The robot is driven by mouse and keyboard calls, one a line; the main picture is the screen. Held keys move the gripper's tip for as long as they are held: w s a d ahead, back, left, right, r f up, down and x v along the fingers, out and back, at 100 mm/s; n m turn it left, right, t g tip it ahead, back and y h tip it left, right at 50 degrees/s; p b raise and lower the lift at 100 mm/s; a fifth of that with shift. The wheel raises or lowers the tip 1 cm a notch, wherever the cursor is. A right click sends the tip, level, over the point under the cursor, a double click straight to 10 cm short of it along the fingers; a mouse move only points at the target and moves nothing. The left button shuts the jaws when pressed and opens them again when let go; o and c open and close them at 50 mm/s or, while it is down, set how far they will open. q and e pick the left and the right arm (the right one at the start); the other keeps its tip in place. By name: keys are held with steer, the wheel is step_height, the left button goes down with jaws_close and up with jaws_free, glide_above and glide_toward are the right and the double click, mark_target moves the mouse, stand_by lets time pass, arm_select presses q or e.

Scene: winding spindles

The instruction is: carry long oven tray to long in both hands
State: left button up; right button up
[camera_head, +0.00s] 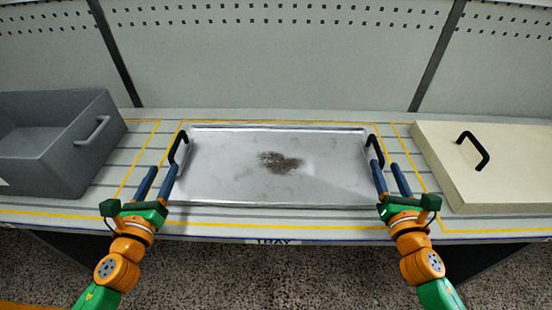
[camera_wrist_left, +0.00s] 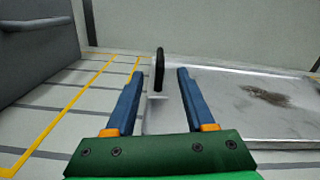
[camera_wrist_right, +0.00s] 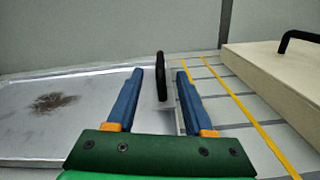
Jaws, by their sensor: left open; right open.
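The long oven tray (camera_head: 230,175) is a flat silver metal tray with a brown stain in its middle. It lies on the table inside a yellow outline, with a black handle at each short end. My left gripper (camera_head: 158,178) is open at the tray's left end. In the left wrist view the left handle (camera_wrist_left: 158,72) stands between and beyond its blue fingers (camera_wrist_left: 156,75). My right gripper (camera_head: 387,178) is open at the right end. In the right wrist view the right handle (camera_wrist_right: 161,75) shows between its fingers (camera_wrist_right: 160,75). I cannot tell whether any finger touches a handle.
A grey bin (camera_head: 50,150) with a side handle stands on the left. A cream board (camera_head: 490,185) with a black handle lies on the right. A perforated grey wall panel (camera_head: 270,65) rises behind the table. A label reading TRAY (camera_head: 273,242) is on the front edge.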

mark_target(169, 159)
arm_select(q)
steer(key=w, duration=0.7)
steer(key=shift+w+d+f, duration=0.1)
steer(key=shift+w+d, duration=0.05)
steer(key=shift+d, duration=0.05)
arm_select(e)
steer(key=w, duration=0.7)
steer(key=shift+w+d, duration=0.15)
arm_select(q)
jaws_close()
arm_select(e)
jaws_close()
arm_select(q)
steer(key=shift+d, duration=0.1)
